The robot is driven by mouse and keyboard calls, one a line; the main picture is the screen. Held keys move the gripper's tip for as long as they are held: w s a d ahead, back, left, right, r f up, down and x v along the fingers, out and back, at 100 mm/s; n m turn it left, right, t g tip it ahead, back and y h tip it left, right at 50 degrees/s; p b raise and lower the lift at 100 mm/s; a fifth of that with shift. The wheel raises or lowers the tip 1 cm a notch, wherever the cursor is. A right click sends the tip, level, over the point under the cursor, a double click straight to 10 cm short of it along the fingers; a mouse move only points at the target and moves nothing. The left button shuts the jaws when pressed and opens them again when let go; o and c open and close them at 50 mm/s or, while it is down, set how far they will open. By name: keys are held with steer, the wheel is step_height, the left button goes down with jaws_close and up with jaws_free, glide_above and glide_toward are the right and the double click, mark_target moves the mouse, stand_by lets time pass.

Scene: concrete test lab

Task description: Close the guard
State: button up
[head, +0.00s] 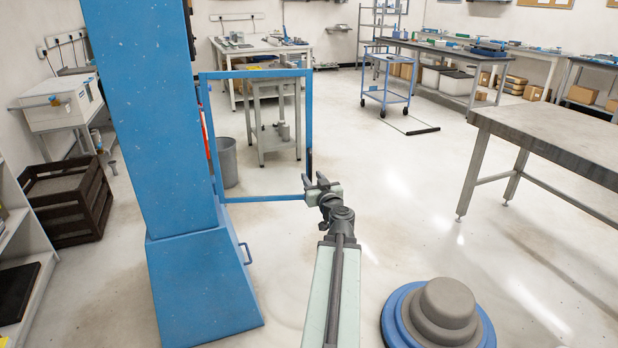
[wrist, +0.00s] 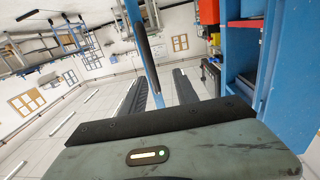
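The guard (head: 258,73) is a blue rectangular open frame, standing out to the right of the tall blue machine column (head: 150,120) in the head view. A dark handle (head: 309,163) sits on its outer upright. My gripper (head: 319,184) is at the guard's lower outer corner, just below the handle. In the wrist view the guard's blue bar (wrist: 151,75) with the black handle (wrist: 140,28) runs between the two dark fingers of my gripper (wrist: 162,82). The fingers are apart, with gaps beside the bar; whether one touches it I cannot tell.
A round grey-and-blue stepped object (head: 440,310) stands on the floor at lower right. A metal table (head: 560,135) is at the right. A grey bin (head: 226,163) and a small stand (head: 273,120) are behind the guard. The floor between is clear.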

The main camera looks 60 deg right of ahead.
mark_target(310, 167)
steer(key=shift+h, duration=0.3)
steer(key=x, duration=0.5)
steer(key=s+d+x, duration=0.1)
steer(key=x, duration=0.1)
steer(key=shift+w+d, duration=0.25)
steer(key=shift+w, duration=0.1)
jaws_close()
steer(key=shift+a, duration=0.2)
stand_by(0.7)
